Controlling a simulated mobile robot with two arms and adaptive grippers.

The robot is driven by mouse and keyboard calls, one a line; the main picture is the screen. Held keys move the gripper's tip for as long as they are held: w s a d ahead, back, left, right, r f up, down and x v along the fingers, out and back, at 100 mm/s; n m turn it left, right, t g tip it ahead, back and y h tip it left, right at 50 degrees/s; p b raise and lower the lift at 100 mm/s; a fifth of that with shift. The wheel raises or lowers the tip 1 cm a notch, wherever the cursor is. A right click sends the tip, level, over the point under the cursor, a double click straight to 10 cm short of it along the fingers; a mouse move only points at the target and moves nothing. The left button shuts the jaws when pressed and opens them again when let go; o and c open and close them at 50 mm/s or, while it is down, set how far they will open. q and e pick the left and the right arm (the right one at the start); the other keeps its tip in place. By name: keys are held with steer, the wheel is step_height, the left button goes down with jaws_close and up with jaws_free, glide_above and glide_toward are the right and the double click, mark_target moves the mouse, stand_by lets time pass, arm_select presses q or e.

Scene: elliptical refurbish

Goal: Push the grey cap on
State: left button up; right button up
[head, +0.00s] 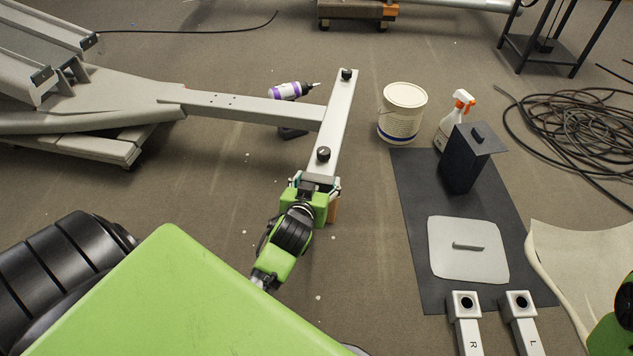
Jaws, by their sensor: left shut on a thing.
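A pale grey crossbar (338,115) with two black knobs runs away from me at the end of a long grey beam. My left gripper (317,186) is at the crossbar's near end, shut on what looks like the grey cap. The jaws mostly hide the cap, and I cannot tell how far it sits in the bar's end. My right gripper is out of view; only a green part of my right arm shows at the right edge.
A white bucket (403,112), spray bottle (444,131) and dark box (463,165) stand to the right. A dark mat (418,205) holds a grey plate (468,250). Posts marked R (467,325) and L (525,325) lie in front.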

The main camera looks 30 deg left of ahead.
arm_select(q)
steer(key=shift+w+a, duration=0.1)
steer(key=shift+w, duration=0.1)
steer(key=o, duration=1.2)
steer(key=shift+c, duration=0.2)
steer(key=shift+s, duration=0.1)
steer(key=shift+s+r, duration=0.1)
steer(key=shift+s, duration=0.15)
steer(key=v, duration=0.7)
steer(key=shift+w, duration=0.15)
